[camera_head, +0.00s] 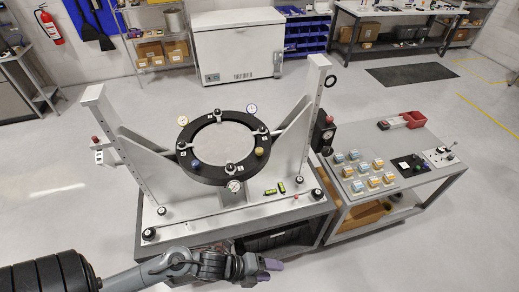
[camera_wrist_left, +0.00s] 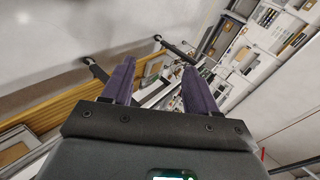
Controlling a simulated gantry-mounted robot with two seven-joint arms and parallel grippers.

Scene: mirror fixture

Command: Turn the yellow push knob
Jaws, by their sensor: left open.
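A small yellow knob (camera_head: 259,152) sits on the lower right part of the black ring (camera_head: 212,180) of the mirror fixture. A blue knob (camera_head: 195,162) sits on the lower left part of the same ring. My left gripper (camera_head: 269,270) is low in the head view, in front of the fixture's base and well apart from the yellow knob. Its purple fingers point right. In the left wrist view the fingers (camera_wrist_left: 158,62) are spread with nothing held between them. I cannot make out the yellow knob in the left wrist view. My right gripper is not in view.
Two upright posts (camera_head: 314,115) flank the ring. Round black feet and a small green-and-black level (camera_head: 270,192) are on the fixture base. Open floor lies left.

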